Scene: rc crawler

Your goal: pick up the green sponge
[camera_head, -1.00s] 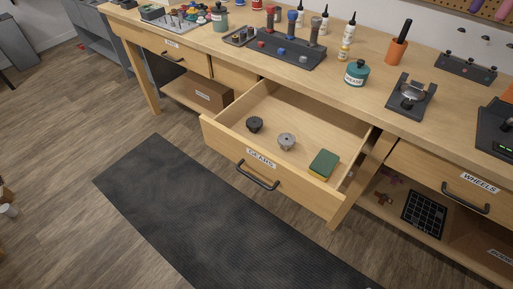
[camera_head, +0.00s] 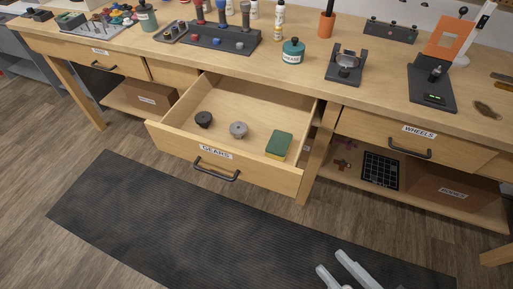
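The green sponge (camera_head: 280,143) has a dark green top and a yellowish side. It lies in the right front part of the open drawer labelled GEARS (camera_head: 190,139). My gripper (camera_head: 333,262) shows at the bottom edge, its two pale grey fingers spread apart with nothing between them. It appears over the floor and dark mat, below and right of the drawer in the picture, well apart from the sponge. The rest of my arm is out of frame.
A dark gear (camera_head: 203,118) and a grey gear (camera_head: 238,129) lie left of the sponge in the drawer. The closed WHEELS drawer (camera_head: 365,128) is to the right. The workbench top (camera_head: 225,64) holds several tools and bottles. The dark mat (camera_head: 180,220) in front is clear.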

